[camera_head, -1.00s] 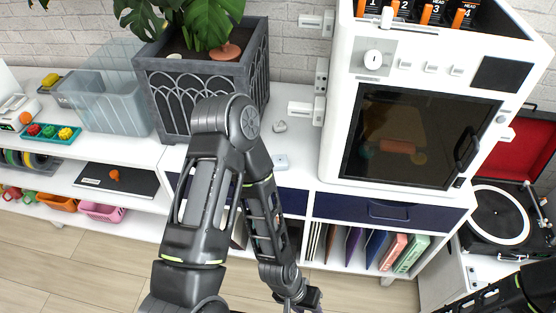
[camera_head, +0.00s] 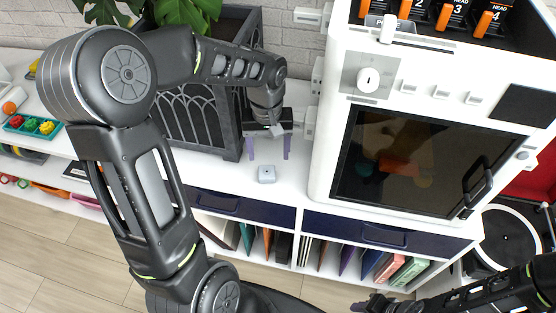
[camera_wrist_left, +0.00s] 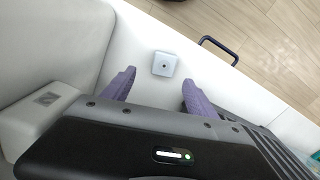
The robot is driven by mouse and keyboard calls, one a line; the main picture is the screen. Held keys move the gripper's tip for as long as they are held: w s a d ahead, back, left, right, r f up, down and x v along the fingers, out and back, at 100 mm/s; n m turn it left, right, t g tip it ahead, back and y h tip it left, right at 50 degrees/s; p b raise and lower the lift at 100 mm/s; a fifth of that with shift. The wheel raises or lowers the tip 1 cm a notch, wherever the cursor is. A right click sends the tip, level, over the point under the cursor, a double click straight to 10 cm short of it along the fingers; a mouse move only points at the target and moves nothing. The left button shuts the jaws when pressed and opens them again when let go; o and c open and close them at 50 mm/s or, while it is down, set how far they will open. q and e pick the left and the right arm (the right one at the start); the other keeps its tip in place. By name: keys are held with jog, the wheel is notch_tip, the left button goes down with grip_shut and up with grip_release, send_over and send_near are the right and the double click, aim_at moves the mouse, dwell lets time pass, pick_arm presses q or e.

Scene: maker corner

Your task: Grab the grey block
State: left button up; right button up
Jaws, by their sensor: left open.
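A small pale grey square block (camera_head: 267,174) with a dark dot on top lies on the white cabinet top, left of the white machine. It also shows in the left wrist view (camera_wrist_left: 164,64), just beyond the gap between my fingertips. My left gripper (camera_head: 268,152) is open, its purple fingers pointing down on the wall side of the block. Nothing shows between the fingers, which also appear in the left wrist view (camera_wrist_left: 158,79).
The white machine (camera_head: 323,165) with a dark door stands close right of my left gripper. A dark planter (camera_head: 190,115) stands to its left, partly behind my arm. The cabinet top in front of the block is clear to the edge. A turntable (camera_head: 497,238) is at far right.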

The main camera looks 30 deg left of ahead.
aim_at(267, 171)
pick_arm(q)
jog(key=shift+s+a+r, duration=0.1)
jog(key=shift+s+r, duration=0.1)
jog(key=shift+r, duration=0.1)
jog(key=shift+s, duration=0.3)
jog(key=shift+w+f, duration=0.1)
jog(key=shift+f, duration=1.25)
pick_arm(e)
jog(key=shift+s+r, duration=0.25)
jog(key=shift+s, duration=0.1)
pick_arm(q)
jog(key=shift+f, duration=0.25)
jog(key=shift+f+p, duration=0.7)
jog(key=shift+f, duration=1.65)
pick_arm(e)
jog(key=shift+s+r, duration=0.1)
jog(key=shift+r, duration=0.4)
